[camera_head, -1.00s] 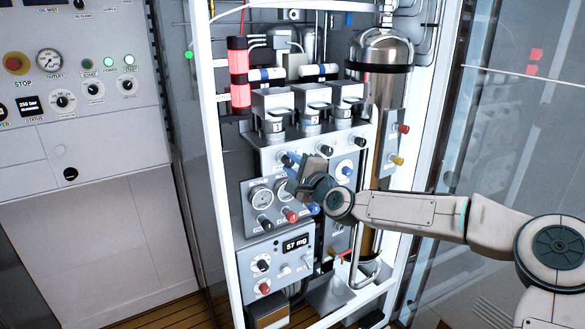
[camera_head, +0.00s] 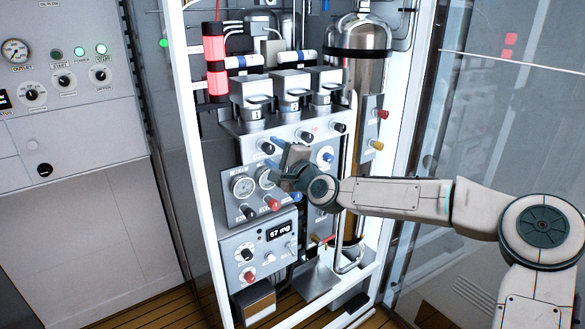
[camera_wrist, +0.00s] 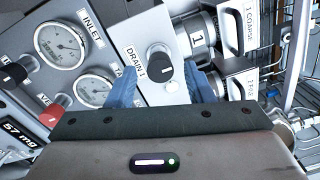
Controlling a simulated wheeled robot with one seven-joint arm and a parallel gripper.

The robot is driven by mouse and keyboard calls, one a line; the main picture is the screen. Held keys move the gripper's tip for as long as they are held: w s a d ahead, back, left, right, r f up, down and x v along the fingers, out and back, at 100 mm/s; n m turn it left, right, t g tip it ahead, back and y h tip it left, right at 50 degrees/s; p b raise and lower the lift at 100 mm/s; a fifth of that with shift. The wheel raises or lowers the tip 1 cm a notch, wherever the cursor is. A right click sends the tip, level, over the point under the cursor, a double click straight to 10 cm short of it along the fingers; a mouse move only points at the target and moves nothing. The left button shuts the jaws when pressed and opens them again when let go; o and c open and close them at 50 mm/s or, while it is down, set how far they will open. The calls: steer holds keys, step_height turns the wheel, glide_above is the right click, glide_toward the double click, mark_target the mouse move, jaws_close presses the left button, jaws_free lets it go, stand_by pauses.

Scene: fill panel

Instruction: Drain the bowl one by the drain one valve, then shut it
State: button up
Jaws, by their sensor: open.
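The drain one valve is a black knob (camera_wrist: 158,70) on a light plate marked DRAIN 1 in the wrist view; it also shows in the head view (camera_head: 267,147). My gripper (camera_wrist: 165,87) is open, with one blue fingertip on each side of the knob. I cannot tell whether either fingertip touches it. Bowl one (camera_wrist: 199,40) is a metal cylinder marked 1 beside the valve plate, under the housing marked 1 COARSE. In the head view, bowl one (camera_head: 252,112) is the leftmost of three bowls above the valve row. Its contents are not visible.
Two gauges, INLET (camera_wrist: 60,45) and one below it (camera_wrist: 93,91), sit left of the valve in the wrist view. A red knob (camera_wrist: 50,115) is close by. The panel's white frame post (camera_head: 185,130) stands at the left, with a glass wall (camera_head: 480,170) at the right.

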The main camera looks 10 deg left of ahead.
steer(key=b+v, duration=0.1)
steer(key=v, duration=1.1)
steer(key=shift+s+d+b, duration=0.2)
steer(key=shift+d+b, duration=0.1)
steer(key=shift+b, duration=0.05)
steer(key=s+d+f+n+g+h, duration=0.1)
steer(key=s+f+n+g+h, duration=0.25)
steer(key=f, duration=0.65)
steer(key=s+d+f+n+g+h, duration=0.2)
steer(key=s+f+n+g+h, duration=0.15)
steer(key=f, duration=0.65)
steer(key=s+d+f+n+h, duration=0.1)
steer(key=s+d+n+h, duration=0.25)
steer(key=d, duration=0.55)
steer(key=s+d+r+g+h+p, duration=0.1)
steer(key=s+d+r+g+h, duration=0.1)
steer(key=s+d+r, duration=0.6)
steer(key=s+d+h, duration=0.1)
steer(key=s+d, duration=0.6)
steer(key=d, duration=0.1)
steer(key=shift+s+n, duration=0.35)
